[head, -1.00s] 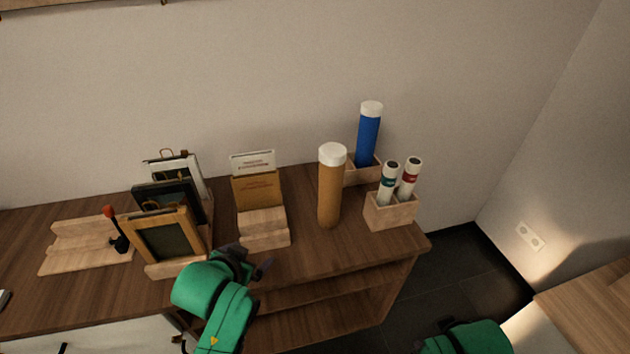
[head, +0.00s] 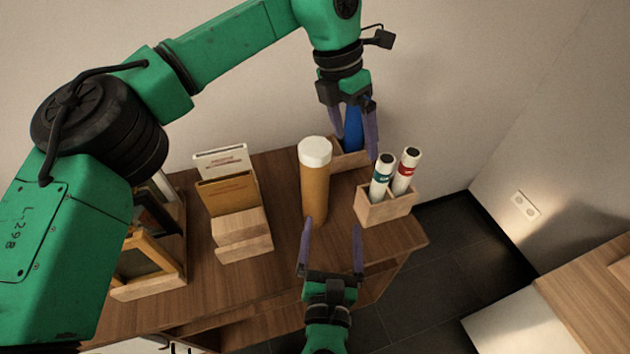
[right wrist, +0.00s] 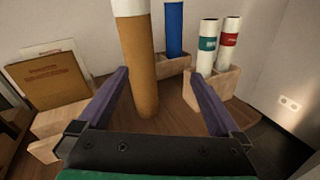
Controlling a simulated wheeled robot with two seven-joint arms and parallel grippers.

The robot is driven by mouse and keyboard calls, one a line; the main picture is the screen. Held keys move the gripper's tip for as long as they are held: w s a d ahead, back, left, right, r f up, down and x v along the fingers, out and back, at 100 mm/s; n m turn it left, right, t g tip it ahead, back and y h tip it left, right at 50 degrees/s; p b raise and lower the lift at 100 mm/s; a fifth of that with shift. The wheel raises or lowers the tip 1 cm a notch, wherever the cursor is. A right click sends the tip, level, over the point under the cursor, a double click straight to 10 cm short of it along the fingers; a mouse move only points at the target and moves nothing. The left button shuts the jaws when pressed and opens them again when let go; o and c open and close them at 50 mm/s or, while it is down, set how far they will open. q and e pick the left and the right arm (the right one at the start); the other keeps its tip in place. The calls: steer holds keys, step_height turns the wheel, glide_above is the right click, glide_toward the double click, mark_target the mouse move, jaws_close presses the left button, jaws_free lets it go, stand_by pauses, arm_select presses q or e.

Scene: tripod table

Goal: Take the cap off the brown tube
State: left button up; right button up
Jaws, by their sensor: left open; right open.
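The brown tube (head: 314,190) stands upright on the wooden table (head: 275,290), with its white cap (head: 315,151) on top. My right gripper (head: 331,235) is open and empty, low in front of the tube. In the right wrist view the brown tube (right wrist: 138,65) stands beyond and between the open fingers, left of centre, and its top is cut off. My left gripper (head: 360,122) is open, pointing down behind and to the right of the tube. Its fingers are in front of and beside the blue tube (head: 353,130), whose cap is hidden.
A wooden holder (head: 384,210) with two white tubes stands right of the brown tube. The blue tube is in a wooden box (head: 350,155) behind. A stand with booklets (head: 232,190) and picture frames (head: 150,262) are at the left. Dark floor lies beyond the table's right edge.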

mark_target(315, 147)
arm_select(q)
steer(key=w+a+r+y, duration=0.1)
steer(key=a, duration=0.1)
steer(key=w+a+r+y, duration=0.1)
steer(key=a, duration=0.1)
steer(key=a+r+n, duration=0.1)
steer(key=a, duration=0.2)
steer(key=shift+w+r+t+y, duration=0.15)
steer(key=shift+w+t+y, duration=0.15)
steer(key=shift+w+y, duration=0.1)
steer(key=shift+s+r, duration=0.25)
steer(key=shift+s+d, duration=0.1)
steer(key=shift+d, duration=0.05)
arm_select(e)
steer(key=w+a+n, duration=0.1)
steer(key=w, duration=0.3)
steer(key=w+a+n+y, duration=0.1)
steer(key=w, duration=0.4)
steer(key=w+a+r, duration=0.1)
steer(key=w, duration=0.3)
steer(key=shift+w+n+t, duration=0.4)
